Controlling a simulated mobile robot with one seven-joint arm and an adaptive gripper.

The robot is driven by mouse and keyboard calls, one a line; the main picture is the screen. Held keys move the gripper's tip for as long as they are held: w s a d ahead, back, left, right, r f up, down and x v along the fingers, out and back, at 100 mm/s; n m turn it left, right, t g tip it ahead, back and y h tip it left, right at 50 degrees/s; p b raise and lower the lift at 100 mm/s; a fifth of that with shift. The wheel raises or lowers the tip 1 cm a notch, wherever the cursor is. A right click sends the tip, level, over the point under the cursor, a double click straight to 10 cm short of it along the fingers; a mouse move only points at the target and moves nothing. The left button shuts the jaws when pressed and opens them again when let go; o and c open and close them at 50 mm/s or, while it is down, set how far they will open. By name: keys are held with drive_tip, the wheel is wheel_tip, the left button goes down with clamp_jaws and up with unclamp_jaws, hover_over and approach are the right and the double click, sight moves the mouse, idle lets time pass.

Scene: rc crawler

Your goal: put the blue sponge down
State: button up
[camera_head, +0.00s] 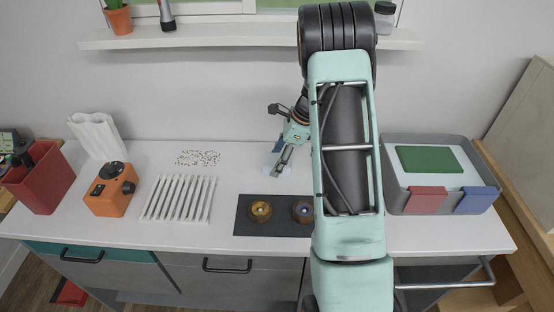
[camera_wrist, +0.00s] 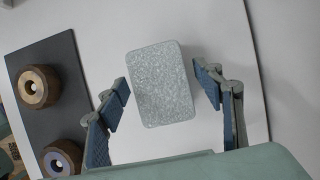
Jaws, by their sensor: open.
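A pale blue-grey speckled block, which looks like the sponge (camera_wrist: 162,84), lies flat on the white counter in the wrist view. My gripper (camera_wrist: 160,92) is open around it, with one blue-padded finger on each side and a visible gap between each finger and the block. In the head view my gripper (camera_head: 280,158) points down at the back middle of the counter. The sponge is mostly hidden there by the fingers and is too small to make out clearly.
A dark mat (camera_head: 272,228) with two round wooden pieces lies in front of my gripper. A white slatted rack (camera_head: 180,199) and an orange device (camera_head: 110,190) stand to the left. A grey tray (camera_head: 393,178) with green, red and blue pieces stands to the right.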

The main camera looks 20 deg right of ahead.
drive_tip(key=shift+f, duration=0.35)
drive_tip(key=b+v, duration=0.1)
drive_tip(key=v, duration=0.6)
drive_tip(key=shift+s+d+r, duration=0.1)
drive_tip(key=shift+s+r, duration=0.1)
drive_tip(key=shift+r, duration=0.15)
